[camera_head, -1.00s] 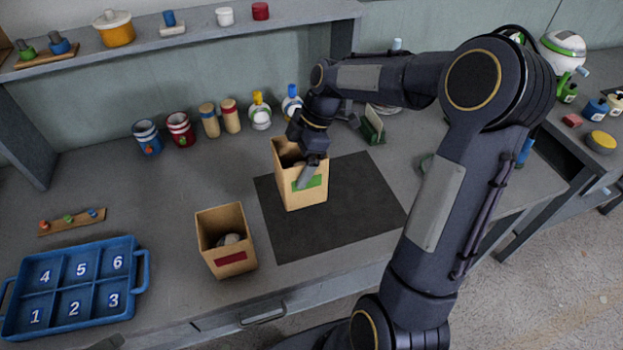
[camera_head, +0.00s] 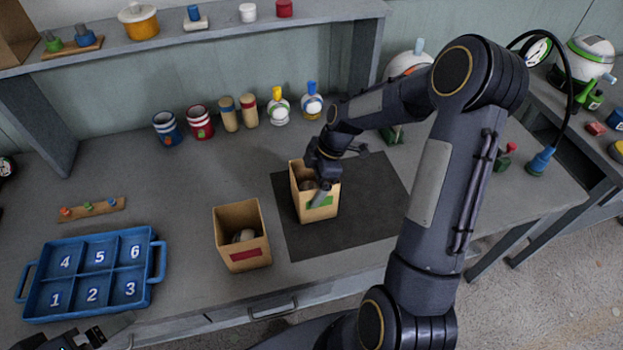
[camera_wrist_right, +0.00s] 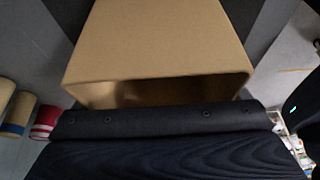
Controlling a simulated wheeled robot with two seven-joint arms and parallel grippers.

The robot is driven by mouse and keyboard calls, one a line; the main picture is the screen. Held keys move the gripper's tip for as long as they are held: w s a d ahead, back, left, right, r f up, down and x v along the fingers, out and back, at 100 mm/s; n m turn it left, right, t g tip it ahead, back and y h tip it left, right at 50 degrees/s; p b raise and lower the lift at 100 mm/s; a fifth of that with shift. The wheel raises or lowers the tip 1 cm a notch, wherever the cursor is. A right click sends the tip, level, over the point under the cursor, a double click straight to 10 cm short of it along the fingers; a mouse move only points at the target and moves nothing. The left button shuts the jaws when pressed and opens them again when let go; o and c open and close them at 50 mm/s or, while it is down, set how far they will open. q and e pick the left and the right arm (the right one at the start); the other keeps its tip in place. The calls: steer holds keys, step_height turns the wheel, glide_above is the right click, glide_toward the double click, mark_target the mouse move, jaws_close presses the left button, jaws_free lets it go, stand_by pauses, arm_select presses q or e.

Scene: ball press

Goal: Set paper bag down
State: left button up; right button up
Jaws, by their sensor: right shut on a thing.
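A tan paper bag with a green label (camera_head: 304,212) is upright at the left part of the dark mat (camera_head: 370,205). Something round shows inside it. My right gripper (camera_head: 322,186) is shut on the bag's wall; the tan bag (camera_wrist_right: 160,45) also fills the middle of the right wrist view. I cannot tell whether its base touches the mat. A second tan bag with a red label (camera_head: 262,228) stands left of the mat with a pale round thing inside. My left gripper (camera_head: 104,338) shows only partly at the bottom left edge.
A blue numbered tray (camera_head: 157,262) lies at the left. Striped cups (camera_head: 167,130), wooden pegs and bottles (camera_head: 311,104) stand along the back wall. The right part of the mat is clear.

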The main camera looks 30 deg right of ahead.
steer(key=o, duration=0.8)
steer(key=shift+f, duration=0.15)
steer(key=shift+c, duration=0.2)
steer(key=shift+o, duration=0.4)
